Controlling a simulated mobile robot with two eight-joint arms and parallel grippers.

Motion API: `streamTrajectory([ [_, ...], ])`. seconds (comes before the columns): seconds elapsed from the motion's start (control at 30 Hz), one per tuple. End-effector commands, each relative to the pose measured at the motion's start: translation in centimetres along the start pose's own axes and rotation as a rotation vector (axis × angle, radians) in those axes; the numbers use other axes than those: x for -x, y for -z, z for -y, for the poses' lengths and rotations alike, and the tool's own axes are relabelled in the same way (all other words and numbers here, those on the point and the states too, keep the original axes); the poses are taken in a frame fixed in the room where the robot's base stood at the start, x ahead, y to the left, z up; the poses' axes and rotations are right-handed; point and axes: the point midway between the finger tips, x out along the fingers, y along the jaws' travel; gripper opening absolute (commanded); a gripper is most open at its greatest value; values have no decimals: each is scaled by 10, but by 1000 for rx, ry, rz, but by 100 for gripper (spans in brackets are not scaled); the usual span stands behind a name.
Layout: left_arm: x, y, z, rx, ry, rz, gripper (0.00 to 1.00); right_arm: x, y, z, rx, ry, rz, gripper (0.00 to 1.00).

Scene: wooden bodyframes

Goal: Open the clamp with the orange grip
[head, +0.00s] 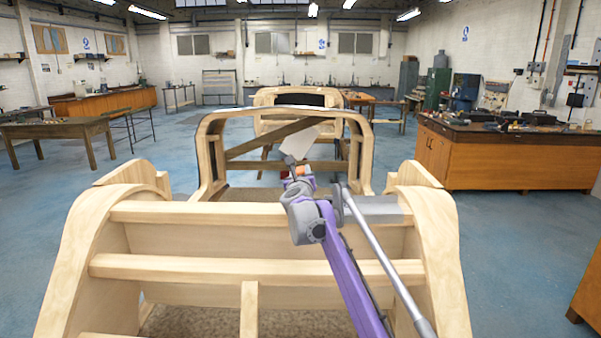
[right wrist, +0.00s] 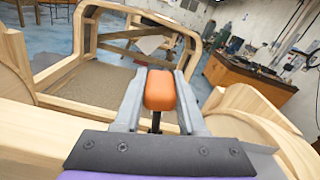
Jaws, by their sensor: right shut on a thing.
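The orange grip (right wrist: 160,90) of the clamp stands between the two grey fingers of my right gripper (right wrist: 157,92) in the right wrist view. The fingers are closed on it from both sides, and a dark rod shows below the grip. In the head view a small bit of the orange grip (head: 302,171) shows beyond my purple and grey right arm, which hides most of the gripper and clamp. The rest of the clamp is hidden or too small to make out. My left gripper is not in view.
A wooden bodyframe (head: 200,268) with curved sides and cross rails fills the foreground. Its upright arch (head: 203,150) stands just beyond my gripper. A workbench (head: 510,160) with tools is at right, a table (head: 60,128) at left. Blue floor is clear on both sides.

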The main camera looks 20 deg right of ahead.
Motion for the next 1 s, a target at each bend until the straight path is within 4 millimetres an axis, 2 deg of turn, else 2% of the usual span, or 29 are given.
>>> streamTrajectory([
  [0.63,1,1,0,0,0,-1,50,0,-1,-4,29,-1,1,0],
  [1.0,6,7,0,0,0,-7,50,0,2,-27,261,-1,2,0],
])
